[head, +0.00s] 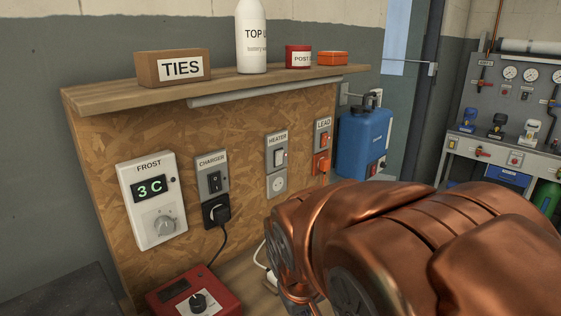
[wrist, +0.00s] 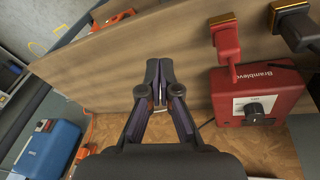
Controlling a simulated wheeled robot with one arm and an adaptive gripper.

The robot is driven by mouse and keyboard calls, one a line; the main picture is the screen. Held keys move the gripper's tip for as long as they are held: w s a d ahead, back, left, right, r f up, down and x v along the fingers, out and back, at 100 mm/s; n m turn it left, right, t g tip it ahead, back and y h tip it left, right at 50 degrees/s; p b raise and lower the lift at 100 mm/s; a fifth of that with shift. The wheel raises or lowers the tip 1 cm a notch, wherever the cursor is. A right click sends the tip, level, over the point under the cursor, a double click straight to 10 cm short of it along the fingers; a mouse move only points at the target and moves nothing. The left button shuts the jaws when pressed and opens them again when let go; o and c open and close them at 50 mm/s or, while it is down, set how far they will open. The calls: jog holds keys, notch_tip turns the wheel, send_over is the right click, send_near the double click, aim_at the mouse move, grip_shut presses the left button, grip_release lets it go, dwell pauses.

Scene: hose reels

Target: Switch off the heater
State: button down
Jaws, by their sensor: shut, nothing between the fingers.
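The heater switch (head: 278,158) is a white rocker on a grey plate labelled HEATER, mounted on the chipboard panel. A white round socket (head: 277,184) sits just below it with no plug in it. I cannot tell which way the rocker is pressed. My copper arm fills the lower right of the head view and the gripper's fingers are not clear there. In the wrist view my gripper (wrist: 158,72) is shut and empty, its fingers in front of a wooden surface. The heater switch cannot be made out in the wrist view.
On the panel are the FROST thermostat (head: 153,200) reading 3 C, the charger switch (head: 214,181) with a black plug (head: 216,211) below, and the lead switch (head: 322,139). A red charger box (head: 194,296) stands below. A shelf (head: 215,87) overhangs the panel. A blue container (head: 363,142) stands beyond.

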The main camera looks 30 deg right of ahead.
aim_at(281, 154)
jog(key=w+d+r+n+t+h+b, duration=0.1)
jog(key=w+d+r+n+t+h, duration=0.2)
jog(key=w+d+r, duration=0.5)
jog(key=w+d+r+n+t+h+b, duration=0.1)
jog(key=w+d+r+t+h, duration=0.35)
jog(key=d, duration=0.65)
jog(key=w+d+r+n+t+h+b, duration=0.15)
jog(key=w+d+r+t, duration=0.25)
jog(key=w+d+r, duration=0.45)
jog(key=w+a+f+n+t+y+b, duration=0.1)
jog(key=a+f+n+t+y, duration=0.1)
jog(key=f+n+y, duration=0.2)
jog(key=w+a+f+n+t+y+b, duration=0.1)
jog(key=f+n+y, duration=0.4)
jog(key=n+y, duration=0.6)
jog(key=shift+w+a+n+t+y+b, duration=0.25)
jog(key=shift+a+n+t+b, duration=0.45)
jog(key=shift+t, duration=0.55)
jog(key=p+x, duration=0.3)
jog(key=x, duration=1.1)
